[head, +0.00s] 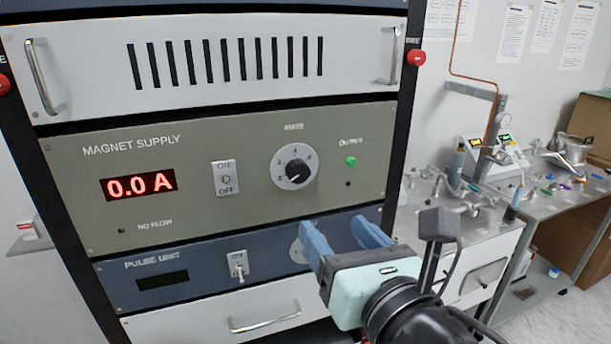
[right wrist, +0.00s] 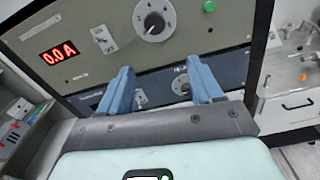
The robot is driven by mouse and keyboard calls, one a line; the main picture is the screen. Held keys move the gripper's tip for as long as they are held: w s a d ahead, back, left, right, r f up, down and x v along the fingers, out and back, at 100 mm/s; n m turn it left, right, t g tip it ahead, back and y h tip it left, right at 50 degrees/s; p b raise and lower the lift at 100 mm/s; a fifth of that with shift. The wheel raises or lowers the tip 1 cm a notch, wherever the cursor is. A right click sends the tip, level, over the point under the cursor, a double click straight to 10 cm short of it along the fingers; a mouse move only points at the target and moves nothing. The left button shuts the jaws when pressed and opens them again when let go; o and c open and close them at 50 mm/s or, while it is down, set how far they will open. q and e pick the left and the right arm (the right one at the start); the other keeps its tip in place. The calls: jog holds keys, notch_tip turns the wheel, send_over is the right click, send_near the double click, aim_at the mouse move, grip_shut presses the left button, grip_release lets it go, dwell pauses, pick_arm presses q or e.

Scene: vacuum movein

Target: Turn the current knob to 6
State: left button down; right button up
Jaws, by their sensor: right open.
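The current knob (head: 296,171) is a black dial on a pale numbered disc on the magnet supply panel (head: 240,215), under the label AMPS. It also shows in the right wrist view (right wrist: 154,22), near the top. The red display (head: 138,186) reads 0.0 A. My right gripper (head: 337,230) is open and empty, with two blue fingers. It is below and to the right of the knob, in front of the pulse unit panel, apart from the knob. The right wrist view shows its fingers (right wrist: 163,82) spread below the knob. My left gripper is not in view.
An ON/OFF switch (head: 225,178) is left of the knob and a green output light (head: 350,161) right of it. The pulse unit (head: 205,268) has its own switch (head: 238,266). A bench (head: 480,225) with apparatus stands at the right.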

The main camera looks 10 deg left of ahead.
aim_at(300, 172)
jog(key=shift+n+t, duration=0.3)
jog(key=x, duration=0.4)
jog(key=r+x, duration=0.1)
jog(key=x, duration=0.3)
jog(key=r+p+x, duration=0.1)
jog(key=x, duration=0.3)
jog(key=shift+a+r, duration=0.15)
jog(key=shift+a, duration=0.05)
jog(key=c, duration=1.1)
